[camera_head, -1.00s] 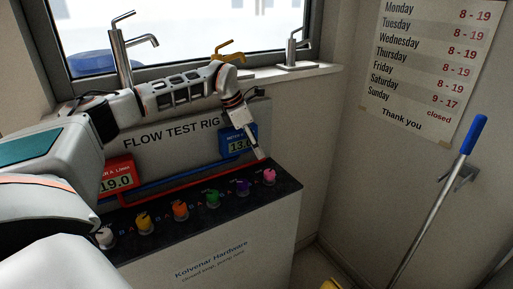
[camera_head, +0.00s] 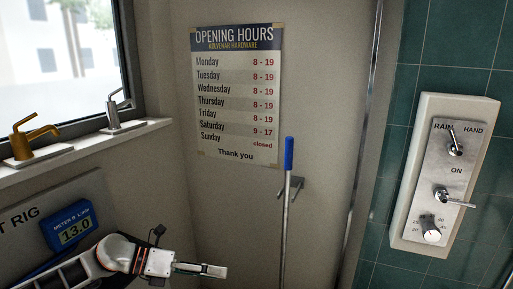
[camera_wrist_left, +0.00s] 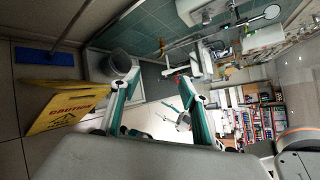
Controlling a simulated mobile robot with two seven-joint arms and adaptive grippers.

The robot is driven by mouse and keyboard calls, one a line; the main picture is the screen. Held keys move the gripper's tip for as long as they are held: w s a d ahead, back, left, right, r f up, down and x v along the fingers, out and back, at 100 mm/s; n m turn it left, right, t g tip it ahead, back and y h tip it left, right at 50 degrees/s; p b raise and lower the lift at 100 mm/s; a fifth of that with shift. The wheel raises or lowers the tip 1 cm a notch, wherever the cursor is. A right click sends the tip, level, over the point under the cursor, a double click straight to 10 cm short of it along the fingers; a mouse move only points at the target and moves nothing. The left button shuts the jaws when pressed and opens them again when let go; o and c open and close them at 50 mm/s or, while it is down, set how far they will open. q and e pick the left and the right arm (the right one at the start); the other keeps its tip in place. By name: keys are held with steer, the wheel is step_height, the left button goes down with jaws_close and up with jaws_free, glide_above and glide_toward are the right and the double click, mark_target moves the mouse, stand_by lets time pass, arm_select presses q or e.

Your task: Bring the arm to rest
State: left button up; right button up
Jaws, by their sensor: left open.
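My left arm comes in at the bottom left of the head view. Its left gripper (camera_head: 203,269) points right, in front of the wall below the opening-hours sign, clear of the test rig. In the left wrist view the left gripper (camera_wrist_left: 160,82) has its two fingers spread apart, with nothing between them but the distant room. My right gripper is in neither view.
The flow test rig's blue meter (camera_head: 72,225) reads 13.0 at the left. Gold and chrome taps (camera_head: 33,138) stand on the sill. A blue-handled pole (camera_head: 288,155) leans near the corner. A shower control panel (camera_head: 443,180) is at right. A yellow caution sign (camera_wrist_left: 66,105) shows in the wrist view.

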arm_select(q)
steer(key=s+d+n+t+h, duration=0.3)
steer(key=d+n+t, duration=0.1)
steer(key=d+n, duration=0.3)
steer(key=s+a+f+n+t+y, duration=0.45)
steer(key=f+n, duration=0.35)
steer(key=n, duration=0.3)
steer(key=s+a+f+n+t+y, duration=0.3)
steer(key=a+f+n+t+y, duration=0.25)
steer(key=n, duration=0.65)
steer(key=s+a+f+n+g+y, duration=0.2)
steer(key=s+a+f+n+g, duration=0.1)
steer(key=s+f, duration=0.4)
steer(key=s+a+f+n+g+y, duration=0.2)
steer(key=s+a+f+n+g, duration=0.1)
steer(key=s+f, duration=0.4)
steer(key=shift+s+a+f+n, duration=0.2)
steer(key=shift+s+a+n, duration=0.05)
steer(key=shift+a+n, duration=0.45)
